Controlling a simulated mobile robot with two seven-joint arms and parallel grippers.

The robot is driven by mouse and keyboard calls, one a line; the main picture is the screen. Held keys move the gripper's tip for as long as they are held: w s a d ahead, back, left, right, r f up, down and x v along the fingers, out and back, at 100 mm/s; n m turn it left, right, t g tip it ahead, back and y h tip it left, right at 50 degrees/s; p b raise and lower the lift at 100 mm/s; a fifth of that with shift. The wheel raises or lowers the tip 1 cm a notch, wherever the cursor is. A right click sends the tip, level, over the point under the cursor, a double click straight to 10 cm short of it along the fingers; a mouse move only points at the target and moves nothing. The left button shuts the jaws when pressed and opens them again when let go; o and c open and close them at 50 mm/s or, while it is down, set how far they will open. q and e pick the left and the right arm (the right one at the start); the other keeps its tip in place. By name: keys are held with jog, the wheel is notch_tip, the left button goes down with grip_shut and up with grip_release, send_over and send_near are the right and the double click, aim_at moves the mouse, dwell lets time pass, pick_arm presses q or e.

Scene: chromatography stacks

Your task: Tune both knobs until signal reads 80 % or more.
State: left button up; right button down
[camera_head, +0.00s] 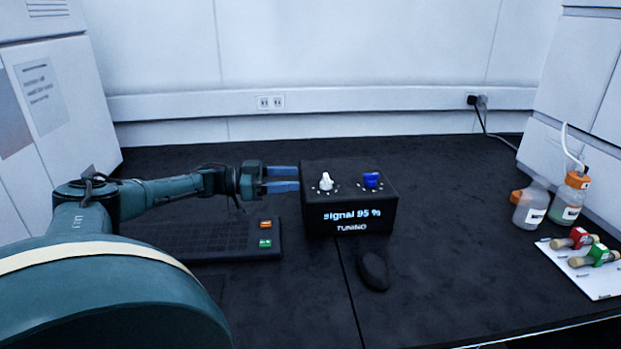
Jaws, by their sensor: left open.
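The black tuning box (318,222) stands on the dark bench, and its front display (351,215) reads "signal 95 %" above the word "TUNING". A white knob (326,182) is on the left of its top and a blue knob (371,180) on the right. Small marks ring both knobs. My left gripper (298,179) is open and empty, with its blue fingers pointing right at the box's left edge. It looks apart from the white knob. My right gripper is not in view.
A black keyboard (205,238) lies left of the box and a black mouse (373,271) in front. At right are two bottles (529,206) (569,200) and a white sheet (597,283) bearing red and green capped vials. The bench right of the box is clear.

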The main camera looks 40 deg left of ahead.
pick_arm(q)
jog(key=v, duration=0.3)
jog(key=shift+s+a, duration=0.2)
jog(key=shift+s, duration=0.05)
dwell(0.4)
